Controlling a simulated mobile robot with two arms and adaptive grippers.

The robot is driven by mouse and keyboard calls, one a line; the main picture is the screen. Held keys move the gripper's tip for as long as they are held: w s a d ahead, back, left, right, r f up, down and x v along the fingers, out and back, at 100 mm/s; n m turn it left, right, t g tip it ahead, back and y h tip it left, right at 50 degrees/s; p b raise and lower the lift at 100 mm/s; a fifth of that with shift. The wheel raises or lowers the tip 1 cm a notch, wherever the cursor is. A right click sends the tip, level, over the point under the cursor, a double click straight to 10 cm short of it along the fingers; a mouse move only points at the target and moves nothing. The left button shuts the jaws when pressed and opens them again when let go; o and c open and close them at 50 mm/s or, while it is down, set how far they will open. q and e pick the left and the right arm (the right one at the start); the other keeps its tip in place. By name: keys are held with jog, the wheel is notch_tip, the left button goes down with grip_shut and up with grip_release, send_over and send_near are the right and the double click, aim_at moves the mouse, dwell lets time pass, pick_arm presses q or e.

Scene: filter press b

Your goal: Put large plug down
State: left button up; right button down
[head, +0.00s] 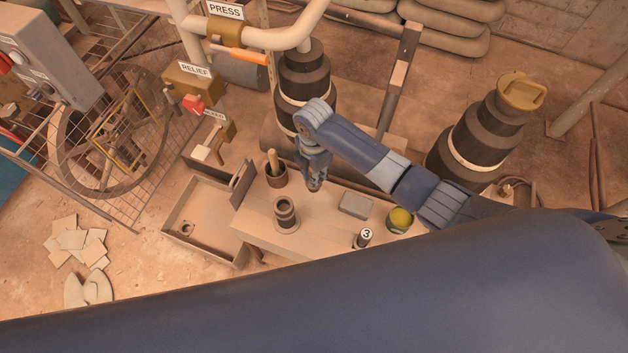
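A dark stepped cylinder (286,214) with a round opening on top stands upright on the pale bench (325,225). It looks like the large plug, but I cannot be sure. My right gripper (314,187) comes in from the right and points down over the back part of the bench, behind and to the right of the cylinder and apart from it. The fingers look close together and no plug shows in them, but they are too small to tell whether they are shut. My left gripper is not in view.
A dark cup (276,178) with a wooden handle stands left of my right gripper. To the right are a grey block (355,205), a yellow-green ball (400,219) and a cylinder marked 3 (363,238). An open tray (207,225) lies left of the bench.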

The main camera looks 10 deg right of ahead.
jog(key=shift+f, duration=1.8)
jog(key=c, duration=1.4)
grip_release()
jog(key=shift+f+b, duration=0.15)
jog(key=shift+b, duration=0.15)
jog(key=shift+c, duration=0.2)
notch_tip(320, 180, up, 12)
jog(key=shift+r+p, duration=0.2)
jog(key=shift+p, duration=0.7)
jog(key=shift+f, duration=0.1)
